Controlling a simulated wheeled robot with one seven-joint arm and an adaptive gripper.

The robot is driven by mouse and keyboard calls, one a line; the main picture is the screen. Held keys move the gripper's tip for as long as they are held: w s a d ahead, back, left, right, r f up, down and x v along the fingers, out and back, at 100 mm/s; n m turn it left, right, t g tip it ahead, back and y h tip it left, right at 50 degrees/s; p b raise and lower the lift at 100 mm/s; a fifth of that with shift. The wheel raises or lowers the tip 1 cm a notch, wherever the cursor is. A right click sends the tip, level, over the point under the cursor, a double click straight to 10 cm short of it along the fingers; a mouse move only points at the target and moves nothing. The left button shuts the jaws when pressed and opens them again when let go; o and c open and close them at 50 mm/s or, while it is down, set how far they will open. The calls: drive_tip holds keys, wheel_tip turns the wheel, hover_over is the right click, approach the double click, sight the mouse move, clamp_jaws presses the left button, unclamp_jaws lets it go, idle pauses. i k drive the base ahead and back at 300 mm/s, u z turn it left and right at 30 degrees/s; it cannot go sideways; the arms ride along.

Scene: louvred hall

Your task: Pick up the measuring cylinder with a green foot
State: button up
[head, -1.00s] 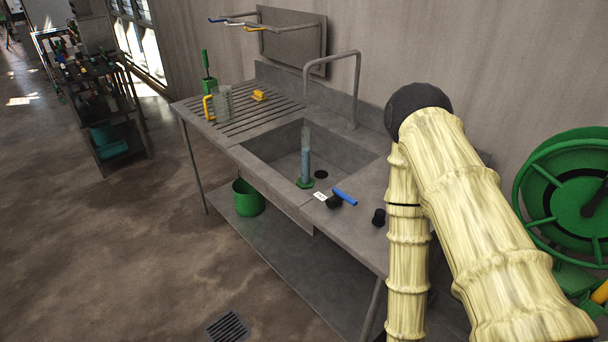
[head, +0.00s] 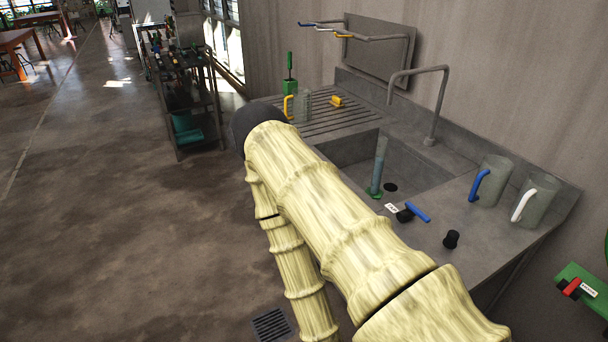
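The measuring cylinder (head: 380,163) is a tall clear tube with a bluish tint and a green foot (head: 374,193). My pale, ribbed arm crosses the middle of the head view in front of the sink's near left part. My gripper is not visible, so what it holds cannot be seen.
A blue-handled tool (head: 417,212), a white label (head: 391,208) and a black stopper (head: 451,239) lie on the near counter. Two jugs, blue-handled (head: 491,182) and white-handled (head: 536,200), stand at right. A tall faucet (head: 434,105) rises behind the basin. A cart (head: 185,100) stands at left.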

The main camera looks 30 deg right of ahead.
sight(374, 191)
drive_tip(key=u, duration=0.7)
drive_tip(key=i, duration=1.75)
drive_tip(key=z, duration=2.7)
